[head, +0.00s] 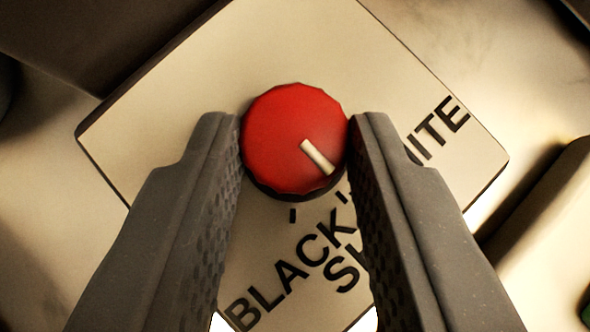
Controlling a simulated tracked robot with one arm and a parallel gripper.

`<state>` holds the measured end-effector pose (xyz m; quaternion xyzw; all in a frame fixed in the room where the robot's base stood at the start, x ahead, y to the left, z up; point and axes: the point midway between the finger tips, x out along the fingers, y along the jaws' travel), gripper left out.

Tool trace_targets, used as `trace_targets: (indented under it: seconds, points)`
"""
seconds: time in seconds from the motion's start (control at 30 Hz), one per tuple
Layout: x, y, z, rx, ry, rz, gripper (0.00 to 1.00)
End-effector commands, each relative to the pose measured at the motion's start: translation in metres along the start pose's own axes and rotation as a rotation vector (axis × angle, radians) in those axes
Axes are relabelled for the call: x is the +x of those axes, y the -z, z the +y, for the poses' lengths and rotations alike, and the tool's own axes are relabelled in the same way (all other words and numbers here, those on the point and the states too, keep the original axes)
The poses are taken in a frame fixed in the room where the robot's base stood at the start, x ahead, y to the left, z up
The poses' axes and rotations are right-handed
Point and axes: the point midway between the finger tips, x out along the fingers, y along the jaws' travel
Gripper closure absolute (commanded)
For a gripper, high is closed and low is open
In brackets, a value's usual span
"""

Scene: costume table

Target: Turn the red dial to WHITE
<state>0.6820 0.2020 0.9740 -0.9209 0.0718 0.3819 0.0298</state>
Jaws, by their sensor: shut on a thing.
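The red dial (285,130) sits on a cream square panel (345,50) in the middle of the head view. Its white pointer mark (317,157) points down and to the right in the picture. My gripper (296,140) is shut on the dial, with one dark finger against each side. The panel carries the word BLACK (290,275), a partly covered word starting with "SI" (352,270), and the letters "ITE" (440,130) at the right. The right finger hides the start of that last word and part of the tick marks below the dial.
The panel lies on a pale marbled surface (490,50). A dark object (90,35) stands at the upper left, and a pale block (550,240) is close to the panel's right corner. A small green thing (586,312) shows at the lower right edge.

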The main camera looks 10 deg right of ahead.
Motion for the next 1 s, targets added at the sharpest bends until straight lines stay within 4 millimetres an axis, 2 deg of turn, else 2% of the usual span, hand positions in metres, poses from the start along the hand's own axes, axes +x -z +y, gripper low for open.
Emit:
trace_targets:
  seconds: [0.27, 1.0]
  points:
    - [-0.0015, 0.0008, 0.0027, -0.058, 0.057, -0.001, 0.94]
    - [-0.0025, 0.0057, 0.0083, -0.341, 0.346, -0.001, 0.94]
